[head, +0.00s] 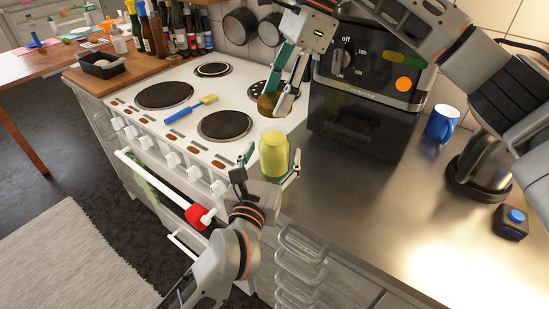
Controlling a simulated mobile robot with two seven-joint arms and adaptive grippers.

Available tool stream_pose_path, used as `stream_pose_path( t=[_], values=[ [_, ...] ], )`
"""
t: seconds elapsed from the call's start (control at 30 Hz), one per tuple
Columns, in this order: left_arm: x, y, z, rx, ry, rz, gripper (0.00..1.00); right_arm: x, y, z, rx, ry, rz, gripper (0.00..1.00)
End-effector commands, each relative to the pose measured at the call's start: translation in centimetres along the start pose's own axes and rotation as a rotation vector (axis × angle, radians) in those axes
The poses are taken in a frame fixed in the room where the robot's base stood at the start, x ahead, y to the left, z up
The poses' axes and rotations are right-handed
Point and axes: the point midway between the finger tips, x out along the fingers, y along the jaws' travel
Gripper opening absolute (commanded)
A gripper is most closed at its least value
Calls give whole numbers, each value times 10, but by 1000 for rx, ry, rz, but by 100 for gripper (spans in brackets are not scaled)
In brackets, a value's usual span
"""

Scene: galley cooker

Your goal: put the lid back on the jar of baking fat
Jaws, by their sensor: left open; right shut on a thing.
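The jar of baking fat (274,155) is yellow and stands upright at the cooker's right front corner, by the steel worktop. My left gripper (267,180) is open, low in front of the jar, with a finger towards either side of it. I cannot tell whether the fingers touch the jar. My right gripper (277,104) points down above and behind the jar, over the cooker's rear right side. It is shut on a round amber-brown thing, which looks like the lid (267,103). The lid is apart from the jar, and the fingers partly hide it.
The white cooker (150,124) has a blue-handled brush (190,108) lying between its hotplates. A black oven-like appliance (362,105) stands close right of my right gripper. A blue mug (441,123) and a steel kettle (482,165) are further right. The front worktop is clear.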

Motion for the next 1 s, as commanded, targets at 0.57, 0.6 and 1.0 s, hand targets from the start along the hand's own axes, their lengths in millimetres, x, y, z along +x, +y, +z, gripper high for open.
stream_pose_path(
  t=[0.57,0.6,1.0],
  values=[
    [4,0,0,0,0,0,19,0,0,0,0,0,0,37],
    [4,0,0,0,0,0,10,0,0,0,0,0,0,37],
    [4,0,0,0,0,0,10,37,0,-16,2,-4,3,37]
  ],
)
